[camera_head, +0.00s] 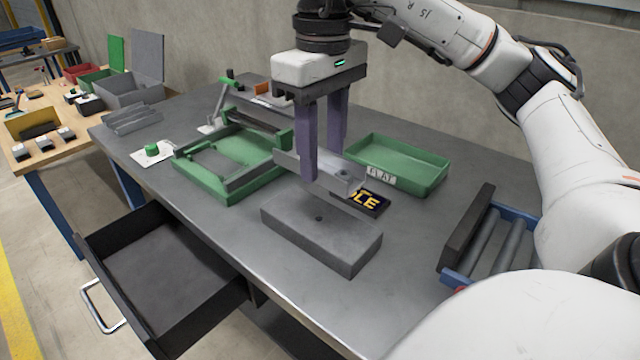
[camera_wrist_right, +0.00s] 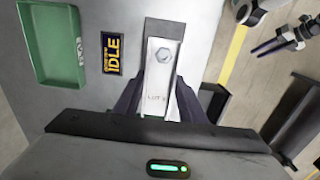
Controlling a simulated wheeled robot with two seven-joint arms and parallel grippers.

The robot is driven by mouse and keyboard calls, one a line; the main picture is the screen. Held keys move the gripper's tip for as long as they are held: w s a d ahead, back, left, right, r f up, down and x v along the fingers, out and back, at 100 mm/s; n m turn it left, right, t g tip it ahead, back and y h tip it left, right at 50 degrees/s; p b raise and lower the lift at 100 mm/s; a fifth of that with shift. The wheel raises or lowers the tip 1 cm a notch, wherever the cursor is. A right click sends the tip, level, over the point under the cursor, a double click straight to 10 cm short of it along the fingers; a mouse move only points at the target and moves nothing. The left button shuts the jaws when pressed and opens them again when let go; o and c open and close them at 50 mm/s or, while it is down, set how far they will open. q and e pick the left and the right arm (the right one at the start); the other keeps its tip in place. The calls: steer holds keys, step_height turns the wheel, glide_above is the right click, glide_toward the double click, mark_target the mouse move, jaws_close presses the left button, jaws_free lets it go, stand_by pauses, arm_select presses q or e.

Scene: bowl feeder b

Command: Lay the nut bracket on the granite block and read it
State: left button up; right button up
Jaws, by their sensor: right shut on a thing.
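The nut bracket (camera_head: 345,177) is a silvery metal channel. My right gripper (camera_head: 320,165) is shut on it and holds it above the granite block. In the right wrist view the bracket (camera_wrist_right: 158,88) shows a hex nut near its far end and small red-brown marks too small to read surely. The granite block (camera_head: 315,238) is a plain grey slab with a small dark hole on top. It lies bare on the bench, partly hidden behind the bracket in the right wrist view. My left gripper (camera_wrist_right: 285,45) shows only small at the right wrist view's upper right.
A green tray labelled FLAT (camera_head: 405,163) and a dark IDLE sign (camera_head: 370,201) stand behind the block. A green fixture (camera_head: 235,160) is at left, a blue-framed roller unit (camera_head: 490,245) at right. An open drawer (camera_head: 165,280) juts out in front.

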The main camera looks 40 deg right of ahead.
steer(key=b, duration=0.1)
glide_above(322, 220)
step_height(322, 220, down, 5)
steer(key=shift+f, duration=0.5)
step_height(322, 220, down, 3)
steer(key=shift+f, duration=0.15)
steer(key=shift+b, duration=0.3)
steer(key=shift+f, duration=0.15)
steer(key=o, duration=1.2)
steer(key=shift+o, duration=0.2)
